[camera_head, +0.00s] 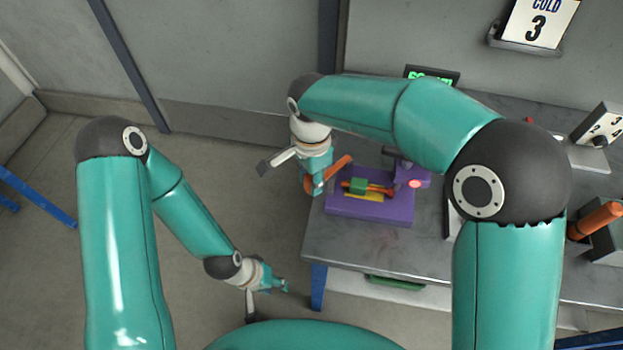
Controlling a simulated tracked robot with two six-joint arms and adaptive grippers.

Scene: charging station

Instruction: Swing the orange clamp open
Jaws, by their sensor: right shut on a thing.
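The orange clamp (341,167) shows as a bar at the left side of the purple fixture (372,210), slanting up to the right. My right gripper (314,180) reaches down over the bar's left end and is shut on it; orange shows on both sides of the fingers. The fingers hide part of the bar, and its pivot is not clear. On the fixture lie a green block (357,186), a thin orange-red piece (382,189) and a yellow strip (365,196). My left gripper (284,286) hangs low, left of the table and away from the fixture; its jaw opening is too small to tell.
The fixture stands near the left end of a grey metal table (350,245) with a blue leg (318,287). A purple post with a lit red spot (414,184) rises at its right. A green display (432,75) stands behind. An orange cylinder (597,220) is far right.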

